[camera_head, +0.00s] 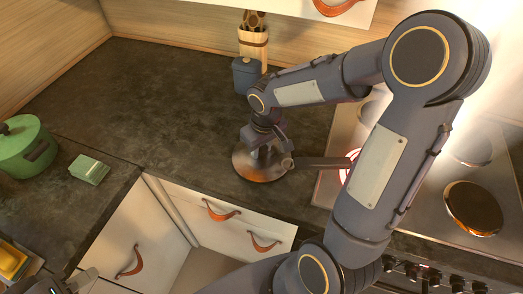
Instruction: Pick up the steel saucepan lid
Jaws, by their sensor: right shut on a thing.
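The steel saucepan lid (246,172) is a round, shiny disc at the counter's front edge, left of the hob. My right gripper (263,152) comes down over its middle and is shut on it, at the knob, which the fingers mostly hide. I cannot tell whether the lid touches the counter. A dark pan handle (322,162) points left from the hob, its end close to the lid's right rim; my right arm hides most of the pan. My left gripper (78,283) shows only partly at the bottom left corner, and its jaws are unclear.
The hob (331,185) is at right, with a bare burner (473,207). A blue canister (246,76) and a wooden utensil holder (253,48) stand behind the lid. A green pot (27,150) and green stack (89,169) are at left. The middle-left counter is clear.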

